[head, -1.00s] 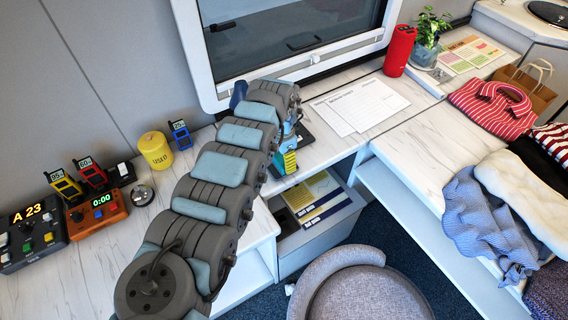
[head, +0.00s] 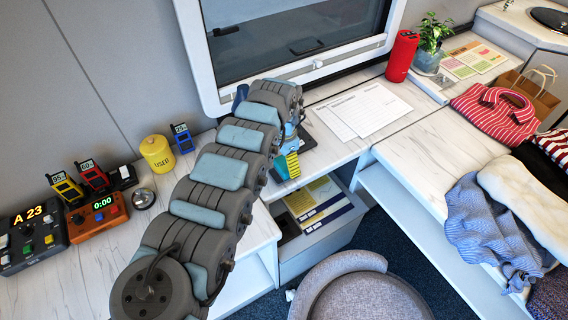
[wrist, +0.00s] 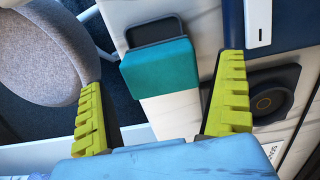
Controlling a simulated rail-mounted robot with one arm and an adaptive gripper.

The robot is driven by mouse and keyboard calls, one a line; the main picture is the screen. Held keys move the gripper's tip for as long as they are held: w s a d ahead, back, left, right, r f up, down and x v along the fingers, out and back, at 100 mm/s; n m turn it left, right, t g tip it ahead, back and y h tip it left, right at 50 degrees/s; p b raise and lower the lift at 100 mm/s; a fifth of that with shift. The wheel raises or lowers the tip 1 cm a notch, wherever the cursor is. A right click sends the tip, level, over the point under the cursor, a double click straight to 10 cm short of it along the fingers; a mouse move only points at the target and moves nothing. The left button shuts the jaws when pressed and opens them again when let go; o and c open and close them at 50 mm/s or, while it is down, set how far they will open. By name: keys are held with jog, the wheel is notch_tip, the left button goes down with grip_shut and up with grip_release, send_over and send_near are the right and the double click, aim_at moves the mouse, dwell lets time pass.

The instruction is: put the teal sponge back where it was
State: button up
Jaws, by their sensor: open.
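The teal sponge (wrist: 160,68) lies in the middle of the wrist view, on the white counter near its edge, partly over a dark-rimmed shallow holder (wrist: 155,30). My gripper (wrist: 160,88) is open, with one yellow-green finger on each side of the sponge. A gap shows between the sponge and each finger, so it is not clamped. In the head view my gripper (head: 290,162) is low over the counter near the window, mostly hidden behind my arm.
A dark pad with a round mark (wrist: 265,92) and a navy object (wrist: 275,20) lie beside the right finger. Paper sheets (head: 362,108) lie right of my gripper. A yellow canister (head: 157,154) stands left. An open drawer (head: 318,245) and a grey stool (head: 355,290) are below.

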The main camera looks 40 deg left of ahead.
aim_at(285, 163)
notch_tip(285, 163, up, 11)
jog(key=b, duration=0.2)
jog(key=shift+w+f, duration=0.15)
